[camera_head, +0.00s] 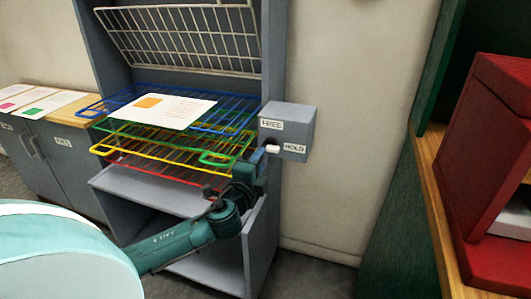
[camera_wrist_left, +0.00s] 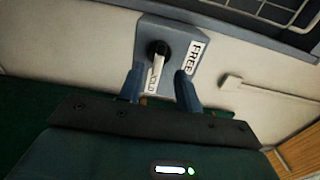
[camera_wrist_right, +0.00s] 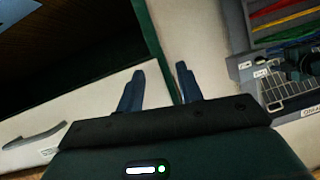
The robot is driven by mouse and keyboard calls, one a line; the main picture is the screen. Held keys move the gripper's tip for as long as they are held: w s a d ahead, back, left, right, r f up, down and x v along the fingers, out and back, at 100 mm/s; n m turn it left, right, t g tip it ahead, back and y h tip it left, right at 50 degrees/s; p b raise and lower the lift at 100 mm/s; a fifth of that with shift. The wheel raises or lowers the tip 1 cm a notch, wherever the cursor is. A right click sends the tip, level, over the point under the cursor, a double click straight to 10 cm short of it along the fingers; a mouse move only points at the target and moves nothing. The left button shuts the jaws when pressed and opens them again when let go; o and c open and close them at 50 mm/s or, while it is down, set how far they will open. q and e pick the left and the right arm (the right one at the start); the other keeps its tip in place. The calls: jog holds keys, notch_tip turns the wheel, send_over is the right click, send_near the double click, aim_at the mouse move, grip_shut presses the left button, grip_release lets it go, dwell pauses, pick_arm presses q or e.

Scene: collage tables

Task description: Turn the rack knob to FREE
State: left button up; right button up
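The rack knob is a white lever on a black hub (camera_wrist_left: 157,47), on the grey box (camera_head: 296,118) at the rack's right side. The box has a FREE label (camera_head: 271,124) and a HOLD label (camera_head: 294,148). In the head view the white lever (camera_head: 272,149) points toward HOLD. In the left wrist view the lever lies over part of the HOLD label, and the FREE label (camera_wrist_left: 195,57) is to its right. My left gripper (camera_wrist_left: 160,73) is open, its fingers on either side of the lever, with gaps visible. My right gripper (camera_wrist_right: 160,70) is open and empty, away from the rack.
The rack has blue, green, yellow and red wire shelves (camera_head: 165,150), with a printed sheet (camera_head: 163,109) on top and a raised white wire grid (camera_head: 185,40). A low cabinet (camera_head: 60,155) stands left. A red box (camera_head: 490,150) sits on a wooden shelf at right.

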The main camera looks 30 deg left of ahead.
aim_at(268, 150)
pick_arm(q)
jog(key=x, duration=0.5)
jog(key=shift+d, duration=0.1)
grip_shut()
